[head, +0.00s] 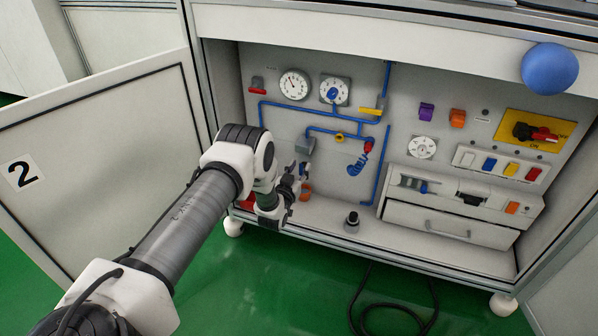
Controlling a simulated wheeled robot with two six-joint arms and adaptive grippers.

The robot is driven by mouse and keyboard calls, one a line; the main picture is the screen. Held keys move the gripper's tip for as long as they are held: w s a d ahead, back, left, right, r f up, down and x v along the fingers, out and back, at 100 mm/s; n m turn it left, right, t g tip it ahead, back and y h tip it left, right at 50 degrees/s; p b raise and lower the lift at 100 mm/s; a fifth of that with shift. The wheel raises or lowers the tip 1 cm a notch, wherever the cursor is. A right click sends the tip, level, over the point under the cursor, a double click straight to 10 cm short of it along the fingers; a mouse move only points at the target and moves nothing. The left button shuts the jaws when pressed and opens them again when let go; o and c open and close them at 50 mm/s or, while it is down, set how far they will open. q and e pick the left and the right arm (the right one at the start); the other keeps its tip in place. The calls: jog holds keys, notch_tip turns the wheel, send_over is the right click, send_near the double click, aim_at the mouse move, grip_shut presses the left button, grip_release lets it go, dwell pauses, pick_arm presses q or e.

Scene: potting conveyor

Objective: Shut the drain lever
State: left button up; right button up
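My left gripper (299,178) is inside the open cabinet, low on the left, in front of the back panel. Its dark fingers are small and partly overlapped, so I cannot tell whether they are open or shut. An orange part (306,191) shows right beside the fingers; I cannot tell whether they touch it. No label marks the drain lever. Lever-like handles in view are a red one (257,85) at the upper left and a yellow one (371,111) on the blue pipe (300,106). My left wrist hides part of the lower left panel. My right gripper is not in view.
The cabinet door (110,160), marked 2, stands open at left. A black cable (395,327) lies outside.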

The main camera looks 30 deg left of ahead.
pick_arm(q)
grip_shut()
jog(key=shift+d+m, duration=0.1)
jog(key=shift+m, duration=0.2)
jog(key=d+f+m+p, duration=0.1)
jog(key=m, duration=0.5)
jog(key=d+f+m+p, duration=0.1)
jog(key=m, duration=0.4)
jog(key=d+f+m, duration=0.1)
jog(key=f+m, duration=0.1)
jog(key=m, duration=0.4)
jog(key=shift+w+d+m+p, duration=0.3)
jog(key=shift+w+d+p, duration=0.05)
jog(key=shift+w+p, duration=0.05)
grip_release()
